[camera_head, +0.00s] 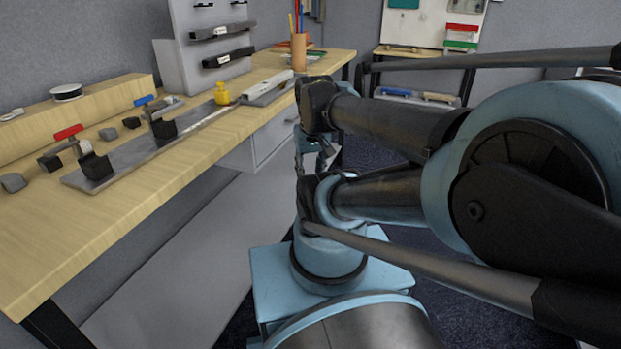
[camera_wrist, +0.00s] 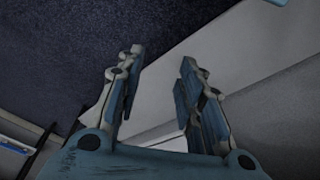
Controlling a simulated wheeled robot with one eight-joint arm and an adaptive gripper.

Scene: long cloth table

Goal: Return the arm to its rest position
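My arm, in light blue and dark grey, fills the right half of the head view, to the right of the wooden workbench (camera_head: 130,195). My gripper (camera_wrist: 157,85) shows in the wrist view with its two fingers well apart. Nothing sits between the fingers; behind them are a pale grey panel and dark carpet. In the head view the gripper is mostly hidden behind my arm links, beside the bench's front edge and off the bench top.
On the bench lie a metal rail (camera_head: 150,150) with red-handled (camera_head: 69,132) and blue-handled (camera_head: 145,100) clamps, a yellow object (camera_head: 221,94), a spool (camera_head: 66,92) and a pencil cup (camera_head: 298,52). A grey drawer (camera_head: 272,138) hangs under the bench. A board (camera_head: 432,25) stands at the back.

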